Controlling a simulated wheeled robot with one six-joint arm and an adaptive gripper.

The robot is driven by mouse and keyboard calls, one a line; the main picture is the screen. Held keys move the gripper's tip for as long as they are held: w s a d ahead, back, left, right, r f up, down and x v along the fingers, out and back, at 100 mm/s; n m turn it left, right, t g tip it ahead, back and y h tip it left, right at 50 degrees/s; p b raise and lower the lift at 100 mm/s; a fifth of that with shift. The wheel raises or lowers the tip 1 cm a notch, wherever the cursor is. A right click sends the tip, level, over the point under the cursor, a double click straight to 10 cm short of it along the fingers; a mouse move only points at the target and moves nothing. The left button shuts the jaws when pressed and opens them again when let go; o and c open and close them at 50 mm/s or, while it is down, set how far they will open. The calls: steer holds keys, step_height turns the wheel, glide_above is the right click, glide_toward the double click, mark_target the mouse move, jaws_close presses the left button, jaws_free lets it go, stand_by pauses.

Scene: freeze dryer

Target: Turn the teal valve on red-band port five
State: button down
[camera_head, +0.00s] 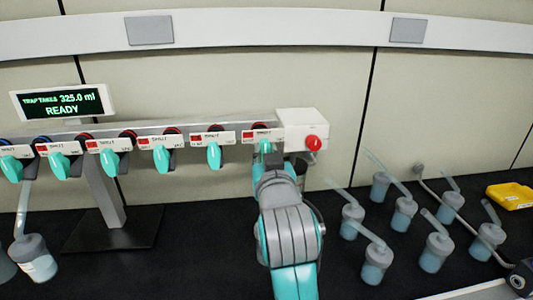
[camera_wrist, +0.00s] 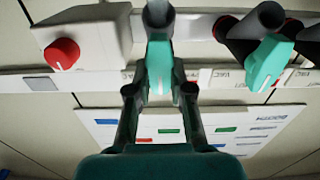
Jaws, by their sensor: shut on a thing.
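A row of teal valves hangs along a manifold rail (camera_head: 230,125), each with a label above it. My gripper (camera_head: 266,155) is at the rightmost valve, beside the white end box. In the wrist view my gripper (camera_wrist: 160,90) has its two fingers on either side of that teal valve (camera_wrist: 160,62) and is shut on it. The valve handle has a white line and points along the fingers. The port numbers are too small to read.
The white end box (camera_head: 303,125) carries a red knob (camera_head: 313,143) close to my gripper. A display (camera_head: 63,103) reads READY and 325.0 ml.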

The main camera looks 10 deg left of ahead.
steer(key=n, duration=0.6)
steer(key=shift+a+f, duration=0.1)
steer(key=n, duration=0.5)
steer(key=shift+a+f, duration=0.1)
steer(key=shift+n, duration=0.5)
steer(key=c, duration=1)
jaws_free()
steer(key=shift+c, duration=0.2)
steer(key=shift+s, duration=0.1)
steer(key=v, duration=1.2)
